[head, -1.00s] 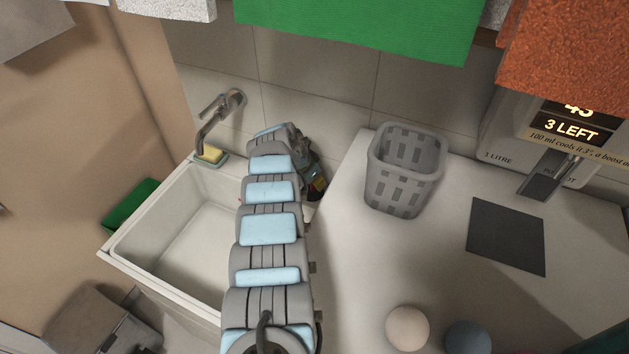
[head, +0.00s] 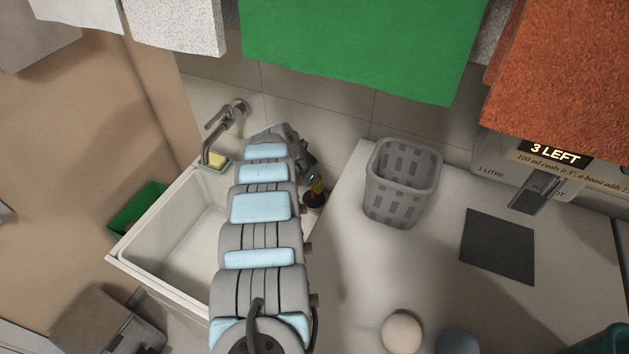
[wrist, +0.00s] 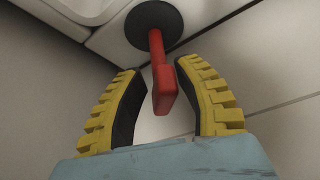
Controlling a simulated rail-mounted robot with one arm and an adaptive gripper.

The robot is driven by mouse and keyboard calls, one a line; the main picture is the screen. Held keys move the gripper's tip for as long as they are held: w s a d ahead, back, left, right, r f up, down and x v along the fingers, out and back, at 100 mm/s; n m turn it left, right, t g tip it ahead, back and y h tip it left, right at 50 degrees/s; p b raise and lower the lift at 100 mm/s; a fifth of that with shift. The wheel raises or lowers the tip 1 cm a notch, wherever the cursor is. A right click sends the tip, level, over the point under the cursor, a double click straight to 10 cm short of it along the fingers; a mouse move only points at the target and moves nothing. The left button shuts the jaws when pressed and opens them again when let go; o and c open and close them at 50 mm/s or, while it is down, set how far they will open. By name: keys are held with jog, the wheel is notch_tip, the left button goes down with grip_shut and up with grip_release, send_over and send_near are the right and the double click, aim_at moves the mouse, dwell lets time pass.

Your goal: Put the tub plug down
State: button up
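The tub plug is a black disc with a red upright handle. In the wrist view the red handle (wrist: 161,85) stands between the two yellow and black fingers of my gripper (wrist: 158,80). The fingers are apart, with a visible gap on the left and a very narrow one on the right. The black disc (wrist: 145,22) lies beyond the fingertips on a pale surface close to the sink edge. In the head view the plug (head: 314,200) shows at the sink's right back corner, just below my gripper (head: 316,184), which my arm partly hides.
The white sink (head: 150,250) is left of my arm, with a tap (head: 218,135) and a yellow sponge (head: 217,160) behind it. A grey basket (head: 400,185), a dark mat (head: 497,247) and two balls (head: 402,332) are on the counter. Cloths (head: 360,45) hang above.

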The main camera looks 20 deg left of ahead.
jog(key=v, duration=0.8)
jog(key=shift+s+r+p, duration=0.2)
jog(key=shift+r+p, duration=0.1)
jog(key=shift+p, duration=0.15)
jog(key=shift+a+f, duration=0.1)
jog(key=x, duration=0.5)
jog(key=shift+w+b, duration=0.2)
jog(key=shift+b, duration=0.15)
jog(key=shift+w+d+f, duration=0.1)
jog(key=shift+d+f, duration=0.15)
jog(key=shift+f, duration=0.4)
jog(key=shift+b+x, duration=0.45)
jog(key=shift+x, duration=0.95)
jog(key=shift+w, duration=0.1)
jog(key=shift+a+r, duration=0.1)
jog(key=shift+r, duration=0.1)
